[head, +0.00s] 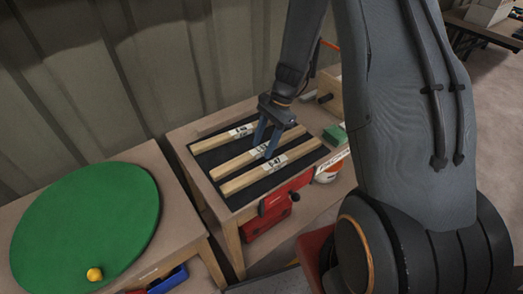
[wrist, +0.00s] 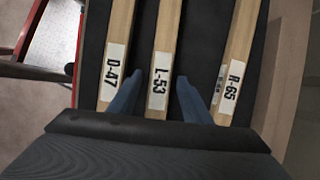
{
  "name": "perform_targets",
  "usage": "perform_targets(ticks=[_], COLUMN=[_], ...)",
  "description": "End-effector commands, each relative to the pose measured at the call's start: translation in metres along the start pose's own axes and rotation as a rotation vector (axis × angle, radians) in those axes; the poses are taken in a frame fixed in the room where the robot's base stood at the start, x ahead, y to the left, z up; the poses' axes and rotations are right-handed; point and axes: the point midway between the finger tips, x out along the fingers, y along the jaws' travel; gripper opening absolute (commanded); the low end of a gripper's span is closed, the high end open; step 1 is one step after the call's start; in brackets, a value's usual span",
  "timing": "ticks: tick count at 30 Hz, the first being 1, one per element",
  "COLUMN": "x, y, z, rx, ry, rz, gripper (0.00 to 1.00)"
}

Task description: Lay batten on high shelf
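Three pale wooden battens lie side by side on a dark mat (head: 207,163) on a workbench. In the wrist view their white labels read D-47 on the left batten (wrist: 122,22), L-53 on the middle batten (wrist: 167,25) and R-65 on the right batten (wrist: 242,30). In the head view they are the near batten (head: 243,181), the middle batten (head: 232,165) and the far batten (head: 216,142). My gripper (head: 264,149) is open over the middle batten. In the wrist view its fingers (wrist: 158,78) stand apart, either side of L-53; contact cannot be told. No high shelf is identifiable.
A green round board (head: 88,225) with a yellow ball (head: 94,274) lies on a table at left. Red cases (head: 270,213) sit at the workbench's front side. A green block (head: 334,135) is at its right end. A corrugated wall (head: 130,70) stands behind.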

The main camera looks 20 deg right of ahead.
Motion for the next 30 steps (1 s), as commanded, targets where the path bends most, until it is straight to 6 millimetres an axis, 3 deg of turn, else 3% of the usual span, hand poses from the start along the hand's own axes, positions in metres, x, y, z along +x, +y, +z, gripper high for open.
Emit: perform_targets(ticks=[1,7,8,20,30], x=[0.000,0.000,0.000,-0.009,-0.053], y=[0.000,0.000,0.000,-0.001,-0.001], z=[0.000,0.000,0.000,0.003,0.021], rx=[0.000,0.000,0.000,-0.001,-0.002], ry=[0.000,0.000,0.000,0.001,0.002], rz=[0.000,0.000,0.000,-0.003,-0.003], gripper=[0.35,0.01,0.00,0.00,0.00])
